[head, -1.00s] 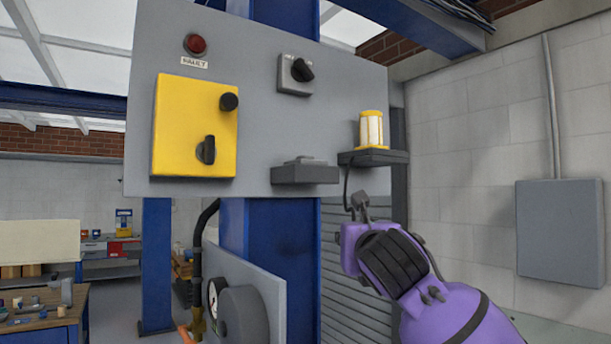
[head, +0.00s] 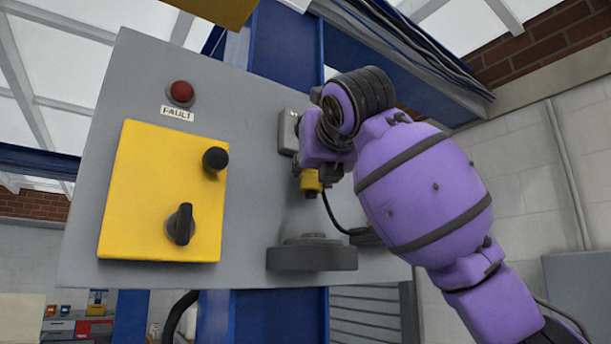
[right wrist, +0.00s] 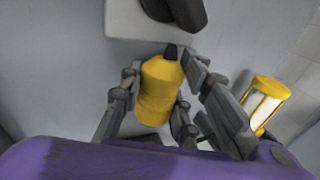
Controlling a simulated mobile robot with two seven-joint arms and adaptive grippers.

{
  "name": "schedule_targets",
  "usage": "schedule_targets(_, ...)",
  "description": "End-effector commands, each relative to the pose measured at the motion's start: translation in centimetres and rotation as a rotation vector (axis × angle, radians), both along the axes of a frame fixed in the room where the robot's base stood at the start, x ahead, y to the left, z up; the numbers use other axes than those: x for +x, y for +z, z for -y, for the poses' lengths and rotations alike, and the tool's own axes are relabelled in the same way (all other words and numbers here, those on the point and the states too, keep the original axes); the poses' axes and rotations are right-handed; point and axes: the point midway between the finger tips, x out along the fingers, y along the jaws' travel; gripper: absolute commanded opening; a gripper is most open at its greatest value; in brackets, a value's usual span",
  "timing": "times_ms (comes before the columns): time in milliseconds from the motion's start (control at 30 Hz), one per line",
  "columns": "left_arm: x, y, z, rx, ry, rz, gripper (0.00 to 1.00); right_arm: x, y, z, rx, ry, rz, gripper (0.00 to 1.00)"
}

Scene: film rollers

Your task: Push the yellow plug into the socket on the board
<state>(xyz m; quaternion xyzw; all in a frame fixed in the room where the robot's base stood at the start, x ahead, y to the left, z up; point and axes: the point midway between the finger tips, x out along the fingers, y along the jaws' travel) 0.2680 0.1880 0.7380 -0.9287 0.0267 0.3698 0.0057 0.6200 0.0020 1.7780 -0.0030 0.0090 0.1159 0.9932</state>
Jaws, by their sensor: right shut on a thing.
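The yellow plug (head: 310,182) hangs under my right gripper (head: 312,168), in front of the grey board (head: 85,230). In the right wrist view the fingers (right wrist: 163,85) close around the sides of the yellow plug (right wrist: 160,95), which has a dark tip at its upper end. A dark grey block with a raised top (head: 312,256) juts from the board below the plug and looks like the socket. A clear gap shows between plug and block. The opening itself cannot be made out. My left gripper is not in view.
A rotary switch (head: 288,133) sits right behind my right gripper. A yellow panel (head: 145,190) with two black knobs and a red fault lamp (head: 181,93) are to the left. A dark cable (head: 333,214) runs to a small shelf. A yellow-capped lamp (right wrist: 265,100) stands right.

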Motion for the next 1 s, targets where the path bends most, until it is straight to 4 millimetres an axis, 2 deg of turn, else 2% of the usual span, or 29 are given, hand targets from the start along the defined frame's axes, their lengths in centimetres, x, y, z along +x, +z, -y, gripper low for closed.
schedule_targets(33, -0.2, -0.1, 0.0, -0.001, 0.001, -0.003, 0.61, -0.4, 0.5, 0.0, 0.002, 0.003, 0.012, 0.01)
schedule_targets(133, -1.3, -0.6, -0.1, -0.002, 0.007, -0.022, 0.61, -0.5, 0.3, -0.1, 0.001, 0.005, 0.014, 0.01)
schedule_targets(233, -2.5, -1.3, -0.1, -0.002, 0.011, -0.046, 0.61, -0.5, -0.5, -0.1, 0.001, 0.005, 0.014, 0.01)
schedule_targets(367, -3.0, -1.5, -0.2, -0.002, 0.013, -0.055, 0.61, -0.4, -1.8, 0.0, 0.002, 0.004, 0.013, 0.01)
schedule_targets(533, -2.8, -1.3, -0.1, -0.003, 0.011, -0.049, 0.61, -0.3, -3.7, -0.1, 0.0, 0.005, 0.01, 0.01)
schedule_targets(767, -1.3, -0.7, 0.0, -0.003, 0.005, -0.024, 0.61, -0.4, -5.6, 0.0, 0.001, 0.002, 0.012, 0.01)
schedule_targets(1000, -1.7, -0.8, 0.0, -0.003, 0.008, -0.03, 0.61, -0.4, -6.8, 0.0, 0.001, 0.002, 0.012, 0.01)
